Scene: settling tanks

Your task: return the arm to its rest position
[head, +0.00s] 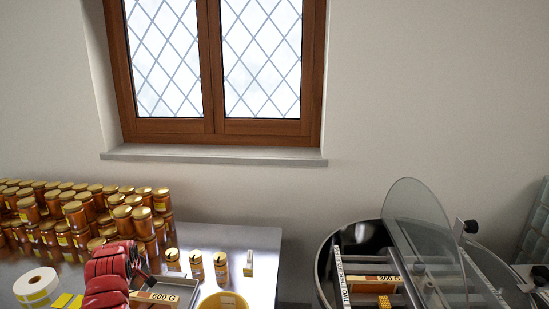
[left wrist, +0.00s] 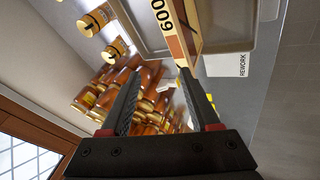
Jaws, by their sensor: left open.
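My left arm, red and dark, comes up from the bottom left of the head view, with my left gripper (head: 146,270) above the steel table. In the left wrist view the two dark fingers of this gripper (left wrist: 163,70) stand apart with nothing held between them. A tray (head: 188,282) with a card marked "600 G" (head: 164,296) lies just beyond and right of the fingers. The same card (left wrist: 166,20) shows past the fingertips in the left wrist view. My right gripper is in neither view.
Stacked amber jars (head: 70,215) with gold lids fill the table's left. Several single jars (head: 196,265) stand behind the tray, and a yellow tub (head: 224,301) is at its right. A label roll (head: 36,284) lies left. A round steel drum (head: 331,262) with a raised clear lid stands right.

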